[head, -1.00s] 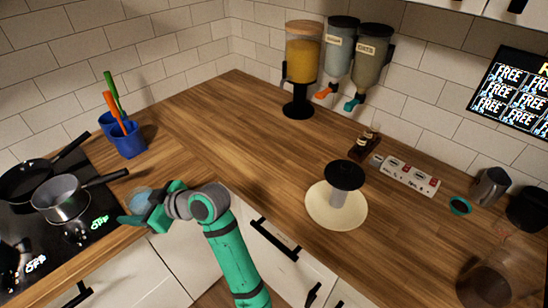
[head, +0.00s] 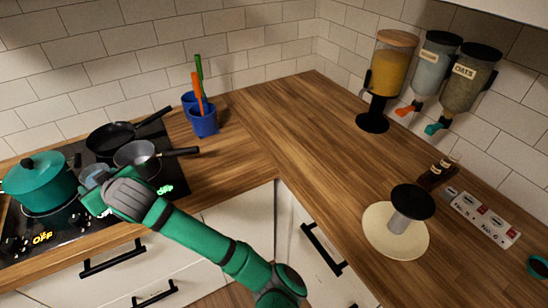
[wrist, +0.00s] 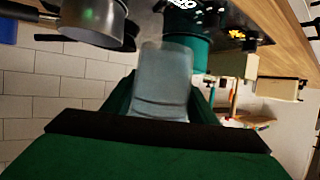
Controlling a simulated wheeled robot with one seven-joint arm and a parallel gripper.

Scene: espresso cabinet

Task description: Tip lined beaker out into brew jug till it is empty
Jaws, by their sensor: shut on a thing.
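My gripper (head: 92,194) is over the front of the hob at the left, partly hidden by its own wrist. It is shut on the lined beaker (head: 95,172), a small pale see-through vessel. In the wrist view the beaker (wrist: 160,75) sits between the two green fingers (wrist: 160,104), with a dark line across its wall near the fingers. I cannot tell what or how much is in it. I cannot make out the brew jug in either current view.
A teal lidded pot (head: 40,183), a black frying pan (head: 110,139) and a grey saucepan (head: 136,155) stand on the hob close to my gripper. A blue utensil holder (head: 204,123) stands behind. The middle counter is clear.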

